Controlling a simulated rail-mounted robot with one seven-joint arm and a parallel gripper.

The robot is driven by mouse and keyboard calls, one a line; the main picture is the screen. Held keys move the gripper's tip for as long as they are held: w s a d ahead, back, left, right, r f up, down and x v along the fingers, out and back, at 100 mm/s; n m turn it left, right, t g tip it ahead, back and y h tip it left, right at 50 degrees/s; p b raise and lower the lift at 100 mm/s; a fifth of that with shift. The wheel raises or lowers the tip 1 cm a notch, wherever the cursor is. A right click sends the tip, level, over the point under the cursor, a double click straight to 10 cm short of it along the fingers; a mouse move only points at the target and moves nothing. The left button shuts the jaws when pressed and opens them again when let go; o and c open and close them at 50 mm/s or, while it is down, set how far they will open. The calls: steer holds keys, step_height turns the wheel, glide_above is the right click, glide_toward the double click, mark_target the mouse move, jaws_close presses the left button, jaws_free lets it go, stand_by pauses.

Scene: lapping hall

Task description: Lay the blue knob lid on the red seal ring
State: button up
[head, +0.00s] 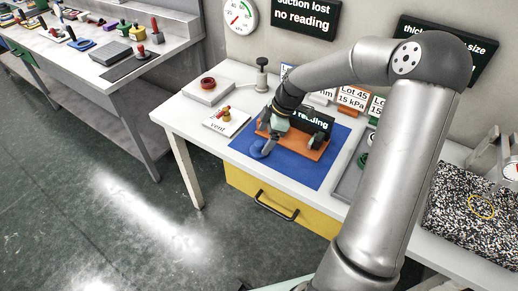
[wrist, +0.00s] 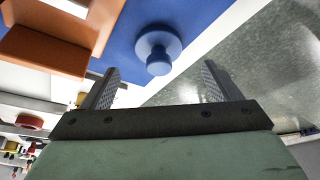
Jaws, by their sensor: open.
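The blue knob lid (head: 257,150) lies knob up on the blue mat (head: 315,176), near its left edge. My gripper (head: 268,140) is over the mat, close beside the lid. In the wrist view the lid (wrist: 158,44) shows beyond and between the two spread fingers of my gripper (wrist: 161,70), with nothing held. I cannot tell the exact gap to the lid. The red seal ring (head: 208,82) lies on a pale block at the table's back left. It also shows at the left of the wrist view (wrist: 30,121).
An orange block (head: 312,153) with dark parts and a sign stands on the mat, right beside my gripper. A white "vent" plate (head: 226,121) with a red-and-brass fitting is left of the mat. A metal post (head: 262,76) stands behind. A grey tray lies right.

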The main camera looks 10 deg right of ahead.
mark_target(260, 143)
steer(key=x, duration=0.4)
steer(key=shift+w+a+f, duration=0.1)
steer(key=shift+a+f, duration=0.1)
steer(key=c, duration=1.4)
steer(key=shift+o, duration=0.2)
steer(key=shift+r, duration=0.15)
